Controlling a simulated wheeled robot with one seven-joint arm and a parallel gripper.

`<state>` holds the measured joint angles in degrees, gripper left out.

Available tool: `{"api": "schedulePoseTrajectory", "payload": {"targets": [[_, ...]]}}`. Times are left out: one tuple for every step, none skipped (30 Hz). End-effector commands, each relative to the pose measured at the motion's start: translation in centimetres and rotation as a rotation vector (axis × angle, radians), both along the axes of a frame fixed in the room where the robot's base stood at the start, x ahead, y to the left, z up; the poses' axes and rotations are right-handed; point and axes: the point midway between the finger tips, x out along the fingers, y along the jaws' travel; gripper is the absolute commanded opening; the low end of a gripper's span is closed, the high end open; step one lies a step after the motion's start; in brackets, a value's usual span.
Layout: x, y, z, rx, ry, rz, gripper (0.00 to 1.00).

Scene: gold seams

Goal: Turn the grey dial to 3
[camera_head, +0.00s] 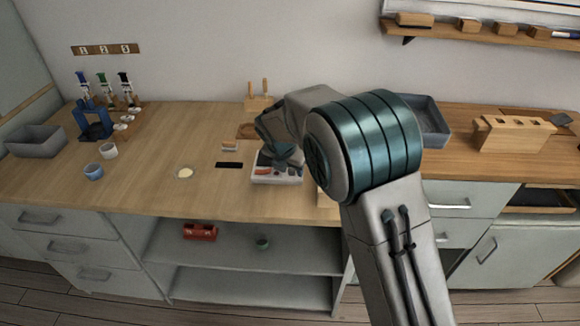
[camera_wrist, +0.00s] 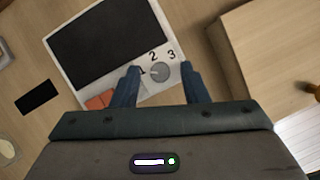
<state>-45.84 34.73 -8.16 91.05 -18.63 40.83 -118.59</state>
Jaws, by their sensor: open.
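The grey dial (camera_wrist: 160,72) sits on a white panel (camera_wrist: 152,25) with the numbers 1, 2 and 3 printed around it. The dial's pointer is too small to read for sure. My gripper (camera_wrist: 166,80) is open, its two blue fingers on either side of the dial in the wrist view; whether they touch it I cannot tell. In the head view the white panel (camera_head: 277,181) lies on the worktop below my gripper (camera_head: 283,163), and the dial is hidden there.
A black strip (camera_head: 229,165) and a small dish (camera_head: 185,172) lie to the left. A grey bin (camera_head: 432,122) stands behind my arm.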

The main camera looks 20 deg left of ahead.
Motion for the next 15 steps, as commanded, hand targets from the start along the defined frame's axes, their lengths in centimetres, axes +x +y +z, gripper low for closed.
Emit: {"api": "schedulePoseTrajectory", "payload": {"targets": [[0.01, 0.0, 0.01, 0.0, 0.0, 0.0, 0.4], [-0.01, -0.01, 0.01, 0.0, 0.0, 0.0, 0.38], [0.0, -0.01, 0.01, 0.0, 0.0, 0.0, 0.26], [0.0, -0.01, 0.02, 0.0, 0.0, 0.0, 0.18], [0.0, -0.01, 0.02, 0.0, 0.0, 0.0, 0.1], [0.0, -0.01, 0.02, 0.0, 0.0, 0.0, 0.0], [0.0, -0.01, 0.02, 0.0, 0.0, 0.0, 0.0], [0.0, -0.01, 0.02, 0.0, 0.0, 0.0, 0.0], [0.0, -0.01, 0.02, 0.0, 0.0, 0.0, 0.0], [0.0, -0.01, 0.03, 0.0, 0.0, -0.001, 0.0], [-0.01, -0.01, 0.04, 0.0, 0.0, -0.001, 0.0], [-0.01, 0.0, 0.04, 0.0, 0.0, -0.003, 0.0], [0.0, 0.01, 0.06, 0.0, 0.0, -0.006, 0.0], [-0.01, 0.02, 0.07, 0.0, 0.0, -0.01, 0.0], [0.0, 0.03, 0.09, 0.0, 0.0, -0.016, 0.0]]}}
